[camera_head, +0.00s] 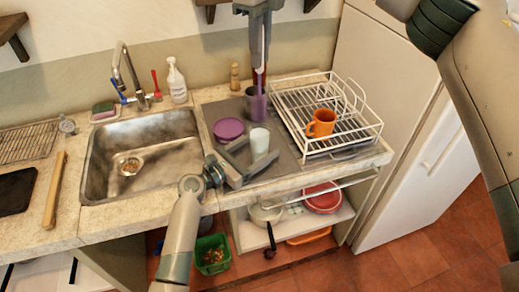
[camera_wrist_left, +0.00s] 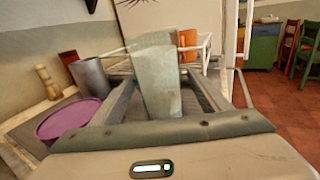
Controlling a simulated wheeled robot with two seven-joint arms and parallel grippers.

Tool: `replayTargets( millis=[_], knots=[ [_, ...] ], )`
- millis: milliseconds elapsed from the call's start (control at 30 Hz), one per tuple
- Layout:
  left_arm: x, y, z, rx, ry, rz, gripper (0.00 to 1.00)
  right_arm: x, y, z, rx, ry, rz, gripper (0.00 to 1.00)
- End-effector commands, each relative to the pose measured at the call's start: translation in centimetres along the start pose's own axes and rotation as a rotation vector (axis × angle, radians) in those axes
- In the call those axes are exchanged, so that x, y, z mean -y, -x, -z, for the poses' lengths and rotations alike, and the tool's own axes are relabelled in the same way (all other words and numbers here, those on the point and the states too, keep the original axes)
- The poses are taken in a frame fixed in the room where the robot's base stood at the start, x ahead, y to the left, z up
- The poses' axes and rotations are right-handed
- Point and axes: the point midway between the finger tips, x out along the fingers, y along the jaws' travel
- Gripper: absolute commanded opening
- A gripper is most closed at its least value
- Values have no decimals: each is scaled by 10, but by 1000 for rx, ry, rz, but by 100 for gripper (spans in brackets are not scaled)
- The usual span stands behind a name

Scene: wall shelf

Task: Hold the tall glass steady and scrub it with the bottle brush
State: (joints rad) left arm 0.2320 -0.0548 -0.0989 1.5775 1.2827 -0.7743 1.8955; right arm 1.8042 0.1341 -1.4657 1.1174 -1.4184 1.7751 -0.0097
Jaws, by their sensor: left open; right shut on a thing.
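The tall glass (camera_head: 260,143), pale and whitish-green, stands upright on the grey mat. It also shows large in the left wrist view (camera_wrist_left: 157,80). My left gripper (camera_head: 262,152) is open, with its fingers on either side of the glass; whether they touch it is not clear. My right gripper (camera_head: 261,62) comes down from the top of the head view, shut on the bottle brush (camera_head: 256,106).
A purple bowl (camera_head: 228,129) lies left of the glass, and a grey metal cup (camera_wrist_left: 90,77) stands behind. A white dish rack (camera_head: 338,133) with an orange mug (camera_head: 321,122) is to the right. The sink (camera_head: 142,150) is at left. A wooden mill (camera_head: 235,76) stands near the wall.

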Motion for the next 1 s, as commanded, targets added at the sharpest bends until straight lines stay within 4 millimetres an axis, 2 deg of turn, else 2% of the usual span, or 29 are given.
replayTargets(
  millis=[167, 367, 800, 1000],
  knots=[
    [0, 3, 0, 0, 0, 0, 70, 0, 0, 0, 0, 0, 0, 0],
    [0, 20, 1, -2, -1, -1, 70, 0, 0, 0, 0, 0, 0, 0],
    [0, 93, 1, -3, -1, 0, 70, 0, 0, 0, 0, 0, 0, 0],
    [0, 115, 1, -1, 0, -1, 70, 0, 0, 0, 0, 0, 0, 0]
  ],
)
